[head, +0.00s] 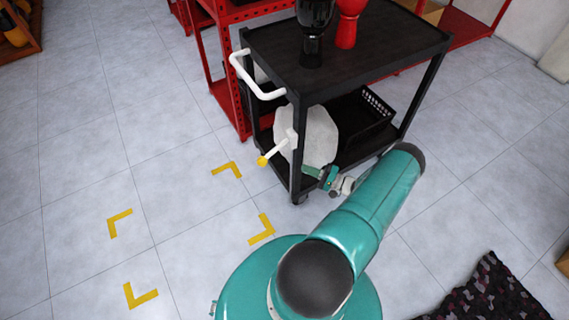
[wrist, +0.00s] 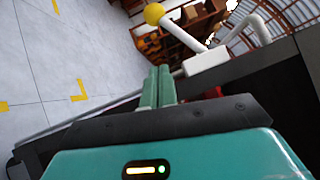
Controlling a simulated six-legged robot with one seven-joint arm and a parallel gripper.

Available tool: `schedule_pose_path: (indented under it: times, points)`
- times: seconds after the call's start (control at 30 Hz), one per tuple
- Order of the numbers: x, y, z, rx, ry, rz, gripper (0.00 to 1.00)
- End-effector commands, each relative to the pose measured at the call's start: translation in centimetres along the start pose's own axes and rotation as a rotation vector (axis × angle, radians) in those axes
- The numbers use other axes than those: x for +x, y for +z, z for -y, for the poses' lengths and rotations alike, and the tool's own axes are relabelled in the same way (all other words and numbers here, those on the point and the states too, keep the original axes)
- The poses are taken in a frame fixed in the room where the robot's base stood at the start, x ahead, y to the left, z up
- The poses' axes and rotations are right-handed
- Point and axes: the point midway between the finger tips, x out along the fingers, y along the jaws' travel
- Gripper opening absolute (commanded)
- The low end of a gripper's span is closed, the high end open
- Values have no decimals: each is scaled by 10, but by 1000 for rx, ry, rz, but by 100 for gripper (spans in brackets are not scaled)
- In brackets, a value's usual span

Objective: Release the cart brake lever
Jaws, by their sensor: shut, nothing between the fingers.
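The brake lever (head: 276,151) is a white rod with a yellow knob at its end. It sticks out to the lower left from a white block on the near corner post of the black cart (head: 352,50). In the wrist view the lever (wrist: 182,34) runs from its white block up left to the yellow knob, beyond my fingertips. My gripper (head: 308,170) is at the near corner post, just below and right of the lever's block. In the wrist view my gripper (wrist: 158,72) has its green fingers together, with nothing between them. The fingers appear apart from the lever.
A black goblet drum (head: 314,30) and a red one (head: 348,25) stand on the cart's top. A white handle (head: 258,82) juts from its left end. A white rounded object (head: 316,135) and a black crate (head: 362,118) sit lower. Yellow corner marks (head: 120,222) lie on open floor at left.

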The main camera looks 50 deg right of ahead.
Motion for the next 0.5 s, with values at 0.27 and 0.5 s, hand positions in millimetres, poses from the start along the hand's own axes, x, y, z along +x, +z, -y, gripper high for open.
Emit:
schedule_pose_path:
  times: [0.27,0.5]
  points:
    - [45,1,0,1,0,6,0]
    - [95,1,0,1,1,7,0]
